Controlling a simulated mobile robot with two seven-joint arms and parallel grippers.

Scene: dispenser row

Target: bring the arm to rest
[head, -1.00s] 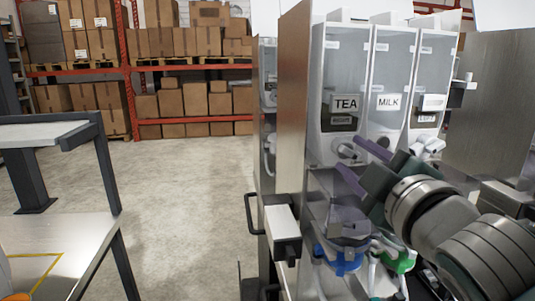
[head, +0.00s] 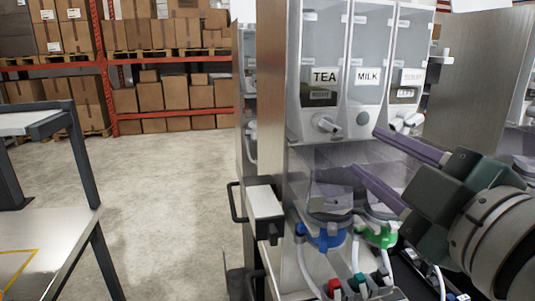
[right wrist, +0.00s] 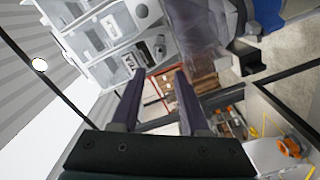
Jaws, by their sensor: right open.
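My right arm comes in from the right in the head view. Its gripper (head: 363,153) has two purple fingers spread apart with nothing between them. It is in front of the dispenser row, below the MILK dispenser (head: 373,60) and right of the TEA dispenser (head: 322,60). In the right wrist view the open fingers (right wrist: 154,100) also show empty, with the tilted dispensers beyond them. I cannot tell whether a finger touches the clear panel behind. My left gripper is not in view.
A blue-ringed funnel (head: 325,237) and a green-ringed funnel (head: 378,235) sit below the dispensers. A metal table (head: 45,235) stands at the left. Shelves with cardboard boxes (head: 150,96) are at the back. The floor (head: 165,200) between is clear.

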